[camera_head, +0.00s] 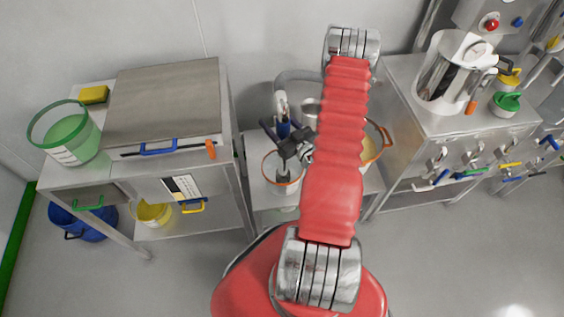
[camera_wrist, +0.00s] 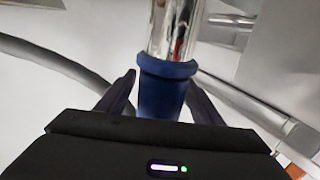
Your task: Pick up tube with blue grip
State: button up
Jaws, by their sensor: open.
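The tube with the blue grip (camera_wrist: 163,92) stands in the wrist view, a shiny metal tube with a blue sleeve and a collar at its top. My gripper (camera_wrist: 160,88) is open, with one dark finger on each side of the blue sleeve. I cannot tell whether either finger touches it. In the head view the tube (camera_head: 282,108) shows small in the middle, with its blue part beside my gripper (camera_head: 276,128). The tube's lower end is hidden behind my gripper's body in the wrist view.
A grey hose (camera_head: 300,75) curves behind the tube. Below are an orange-rimmed vessel (camera_head: 268,170) and a low metal table (camera_head: 262,201). Metal carts flank this spot: the left has a steel box (camera_head: 165,95) and green bucket (camera_head: 60,135), the right a steel jug (camera_head: 440,75).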

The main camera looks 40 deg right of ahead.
grip_shut()
dwell(0.8)
